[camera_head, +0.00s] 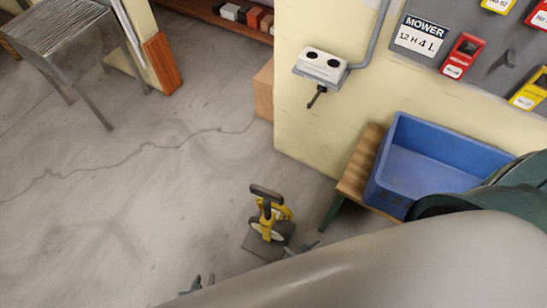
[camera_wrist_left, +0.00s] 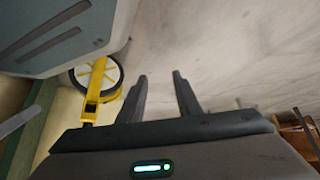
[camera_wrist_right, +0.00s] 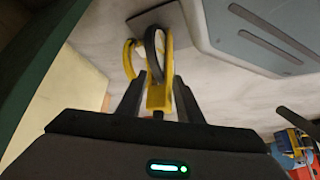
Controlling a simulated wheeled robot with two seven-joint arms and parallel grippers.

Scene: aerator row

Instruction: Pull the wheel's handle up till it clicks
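The yellow wheel device (camera_head: 268,218) stands on a dark base plate (camera_head: 258,246) on the floor. Its dark bar handle (camera_head: 266,191) is at its top. The wheel (camera_wrist_left: 98,76) also shows left of my left fingers in the left wrist view. My left gripper (camera_head: 203,285) is open and empty, low and left of the device. My right gripper (camera_head: 303,248) is beside the device on its right. In the right wrist view its fingers (camera_wrist_right: 158,100) are open, and a yellow part (camera_wrist_right: 157,93) shows between them; I cannot tell whether they touch it.
A blue tub (camera_head: 440,150) sits on a wooden bench (camera_head: 358,176) to the right. A metal table (camera_head: 58,38) stands back left. The floor left of the device is clear.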

